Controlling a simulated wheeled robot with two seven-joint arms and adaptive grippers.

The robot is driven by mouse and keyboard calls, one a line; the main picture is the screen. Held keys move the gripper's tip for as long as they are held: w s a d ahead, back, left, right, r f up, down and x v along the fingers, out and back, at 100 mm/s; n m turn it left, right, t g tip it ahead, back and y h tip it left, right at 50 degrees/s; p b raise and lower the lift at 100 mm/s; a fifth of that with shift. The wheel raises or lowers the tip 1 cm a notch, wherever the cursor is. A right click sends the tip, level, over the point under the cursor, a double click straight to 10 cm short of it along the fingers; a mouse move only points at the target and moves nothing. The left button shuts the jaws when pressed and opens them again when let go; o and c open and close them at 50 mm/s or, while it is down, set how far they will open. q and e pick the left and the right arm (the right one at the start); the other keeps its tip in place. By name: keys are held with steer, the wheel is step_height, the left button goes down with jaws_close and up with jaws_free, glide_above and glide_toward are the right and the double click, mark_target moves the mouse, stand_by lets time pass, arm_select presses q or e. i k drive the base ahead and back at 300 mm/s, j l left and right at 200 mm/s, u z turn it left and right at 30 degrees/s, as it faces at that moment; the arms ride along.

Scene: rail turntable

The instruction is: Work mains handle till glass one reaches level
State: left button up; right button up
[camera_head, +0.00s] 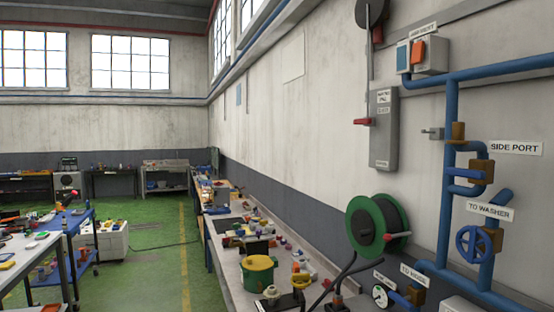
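No handle in view is clearly marked as the mains handle. A grey wall box (383,145) has a small label too blurred to read, with a red lever (362,121) on its left side. A blue handwheel (473,244) sits on the blue pipework (448,180) at the right, below a "TO WASHER" sign (490,210). A brass-coloured valve body (458,132) with a grey handle (432,133) is higher up. I cannot make out any glass or level mark. Neither of my grippers is in view.
A blue cart (78,250) stands left. The green floor (150,275) between is mostly clear.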

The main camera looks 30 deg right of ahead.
mark_target(367, 121)
steer(key=i+z, duration=0.25)
steer(key=i, duration=0.2)
steer(key=i+j+z, duration=0.2)
steer(key=i, duration=0.25)
steer(key=i+j+z, duration=0.25)
steer(key=i, duration=0.2)
steer(key=i+j+z, duration=0.25)
steer(key=i+j, duration=0.05)
steer(key=i, duration=0.1)
